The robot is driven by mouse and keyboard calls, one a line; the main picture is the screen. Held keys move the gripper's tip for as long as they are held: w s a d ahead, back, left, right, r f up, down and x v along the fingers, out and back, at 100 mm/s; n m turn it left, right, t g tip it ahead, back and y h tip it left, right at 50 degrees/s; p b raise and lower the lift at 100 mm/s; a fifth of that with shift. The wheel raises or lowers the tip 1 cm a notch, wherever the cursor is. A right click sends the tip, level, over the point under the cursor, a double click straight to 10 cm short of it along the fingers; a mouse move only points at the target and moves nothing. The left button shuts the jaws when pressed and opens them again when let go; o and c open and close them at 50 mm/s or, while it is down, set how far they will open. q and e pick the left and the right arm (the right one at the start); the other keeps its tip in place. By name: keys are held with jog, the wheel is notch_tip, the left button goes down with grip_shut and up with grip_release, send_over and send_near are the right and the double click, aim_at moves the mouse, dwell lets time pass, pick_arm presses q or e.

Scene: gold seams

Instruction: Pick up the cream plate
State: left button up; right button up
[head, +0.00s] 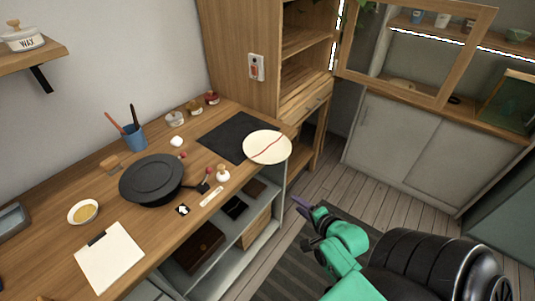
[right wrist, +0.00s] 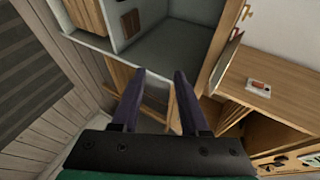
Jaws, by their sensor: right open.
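The cream plate (head: 267,147) lies at the far right end of the wooden desk, partly on a dark mat (head: 238,136). A red line runs across the plate. Its right edge reaches the desk's edge. My right gripper (head: 306,206) is below and to the right of the plate in the head view, apart from it, over the floor. In the right wrist view its two purple fingers (right wrist: 160,77) are spread with nothing between them. The plate does not show clearly in the right wrist view. My left gripper is not in view.
A black round turntable (head: 152,178), a blue cup with brushes (head: 133,136), a small bowl of yellow stuff (head: 83,212) and a white pad (head: 110,258) are on the desk. A tall wooden cabinet (head: 237,55) stands behind the plate. A black chair (head: 430,265) is at lower right.

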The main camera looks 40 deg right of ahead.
aim_at(273, 162)
notch_tip(273, 162, up, 10)
jog(key=w+m+t, duration=0.2)
jog(key=m, duration=0.1)
jog(key=x, duration=0.4)
jog(key=p+x, duration=0.1)
jog(key=x, duration=0.4)
jog(key=a+x, duration=0.1)
jog(key=x, duration=0.3)
jog(key=shift+w+r+p, duration=0.2)
jog(key=shift+w+p, duration=0.1)
jog(key=shift+w, duration=0.05)
jog(key=shift+w+d+f, duration=0.1)
jog(key=shift+w+f, duration=0.05)
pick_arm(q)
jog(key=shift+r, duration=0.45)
pick_arm(e)
grip_shut()
